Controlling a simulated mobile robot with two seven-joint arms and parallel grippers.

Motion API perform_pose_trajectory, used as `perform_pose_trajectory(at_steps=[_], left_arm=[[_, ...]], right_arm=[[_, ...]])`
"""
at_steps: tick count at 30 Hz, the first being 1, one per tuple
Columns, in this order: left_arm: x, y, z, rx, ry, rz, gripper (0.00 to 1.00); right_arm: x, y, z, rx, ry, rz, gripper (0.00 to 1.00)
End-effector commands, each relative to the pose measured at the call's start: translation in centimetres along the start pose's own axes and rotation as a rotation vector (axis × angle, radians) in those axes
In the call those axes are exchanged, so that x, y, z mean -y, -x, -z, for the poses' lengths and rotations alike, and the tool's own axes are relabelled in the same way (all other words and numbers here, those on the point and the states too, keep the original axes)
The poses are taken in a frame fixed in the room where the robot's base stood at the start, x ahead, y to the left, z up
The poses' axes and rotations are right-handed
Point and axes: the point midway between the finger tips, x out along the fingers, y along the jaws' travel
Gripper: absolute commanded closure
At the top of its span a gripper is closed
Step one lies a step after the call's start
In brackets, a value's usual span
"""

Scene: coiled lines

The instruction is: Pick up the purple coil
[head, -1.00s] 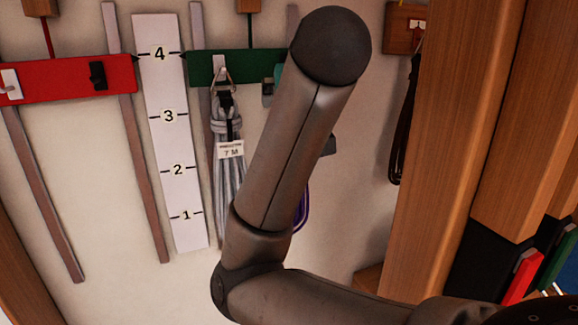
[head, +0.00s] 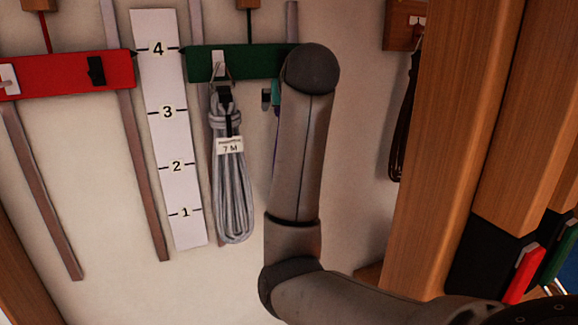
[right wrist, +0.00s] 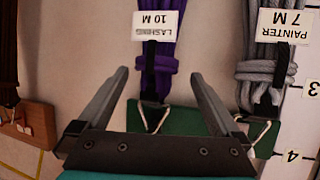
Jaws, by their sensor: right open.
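The purple coil (right wrist: 162,68) hangs by a metal clip and carries a white tag reading LASHING 10 M. My right gripper (right wrist: 159,73) is open, with one finger on each side of the coil's clipped end in that view. I cannot tell how far the fingers are from the coil in depth. In the head view my right arm hides nearly all of the coil and most of the gripper. My left gripper is not in view.
A grey coil (head: 231,185) tagged 7 M hangs beside it from the green board (head: 235,65). A numbered white scale (head: 170,130) and a red board (head: 65,77) are further left. A dark coil (head: 402,125) hangs near wooden posts (head: 455,150) on the right.

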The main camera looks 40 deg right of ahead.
Motion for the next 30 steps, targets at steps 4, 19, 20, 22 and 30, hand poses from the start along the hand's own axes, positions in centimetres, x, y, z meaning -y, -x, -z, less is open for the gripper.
perform_pose_trajectory(at_steps=[4, 19, 20, 22, 30], left_arm=[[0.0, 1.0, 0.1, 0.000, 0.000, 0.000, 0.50], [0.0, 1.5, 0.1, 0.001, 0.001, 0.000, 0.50], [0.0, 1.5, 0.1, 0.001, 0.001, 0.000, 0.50], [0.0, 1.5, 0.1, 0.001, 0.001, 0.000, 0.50], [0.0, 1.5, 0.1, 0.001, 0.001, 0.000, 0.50]], right_arm=[[-0.4, -2.0, -0.3, 0.007, 0.001, -0.001, 0.00], [-0.5, -4.7, -0.5, 0.001, 0.000, 0.000, 0.00], [-0.5, -4.7, -0.5, 0.001, 0.000, 0.000, 0.02], [-0.5, -4.7, -0.5, 0.001, 0.000, 0.000, 0.10], [-0.5, -4.7, -0.5, 0.000, 0.000, 0.000, 0.41]])
